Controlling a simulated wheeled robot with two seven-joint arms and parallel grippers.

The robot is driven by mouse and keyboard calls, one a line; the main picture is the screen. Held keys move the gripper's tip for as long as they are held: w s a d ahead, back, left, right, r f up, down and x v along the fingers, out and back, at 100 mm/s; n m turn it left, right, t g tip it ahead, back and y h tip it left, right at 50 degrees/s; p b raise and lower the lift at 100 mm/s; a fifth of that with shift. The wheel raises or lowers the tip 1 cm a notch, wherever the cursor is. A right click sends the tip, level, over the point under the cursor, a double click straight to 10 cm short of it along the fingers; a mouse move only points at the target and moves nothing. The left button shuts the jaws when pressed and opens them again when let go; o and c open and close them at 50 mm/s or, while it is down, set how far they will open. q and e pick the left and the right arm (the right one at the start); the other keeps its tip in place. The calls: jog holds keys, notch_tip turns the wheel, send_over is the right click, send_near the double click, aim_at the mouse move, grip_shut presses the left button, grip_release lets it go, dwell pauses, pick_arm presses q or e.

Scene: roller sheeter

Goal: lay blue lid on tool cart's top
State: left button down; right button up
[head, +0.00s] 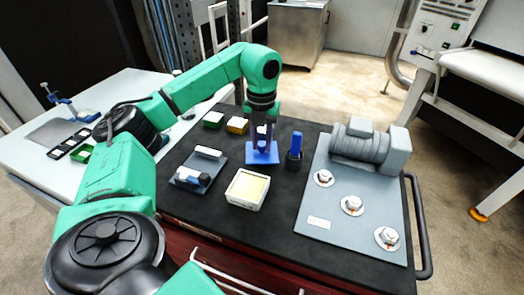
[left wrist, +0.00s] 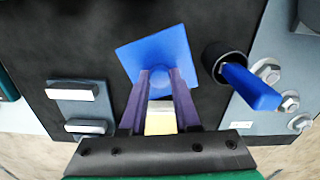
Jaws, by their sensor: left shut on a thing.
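The blue lid (head: 262,155) is a flat square plate with a round knob. My left gripper (head: 263,140) points down and is shut on the lid's knob; the lid also shows in the left wrist view (left wrist: 178,45) below the purple fingers. The lid is level, at or just above the black top of the tool cart (head: 285,218); I cannot tell whether it touches. My right gripper is not in view.
Close by are an open cream box (head: 234,198) with yellow inside and a dark cup (head: 293,162) with a blue handle (head: 296,143).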

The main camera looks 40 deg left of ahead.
aim_at(262, 144)
pick_arm(q)
notch_tip(262, 144, down, 3)
jog(key=shift+s+r, duration=0.1)
jog(key=shift+r, duration=0.05)
jog(key=c, duration=0.6)
grip_release()
jog(key=shift+f, duration=0.2)
jog(key=shift+c, duration=0.2)
jog(key=shift+r, duration=0.2)
notch_tip(262, 144, up, 8)
jog(key=shift+f, duration=0.1)
notch_tip(262, 144, up, 4)
jog(key=shift+r+p, duration=0.1)
jog(key=shift+p, duration=0.75)
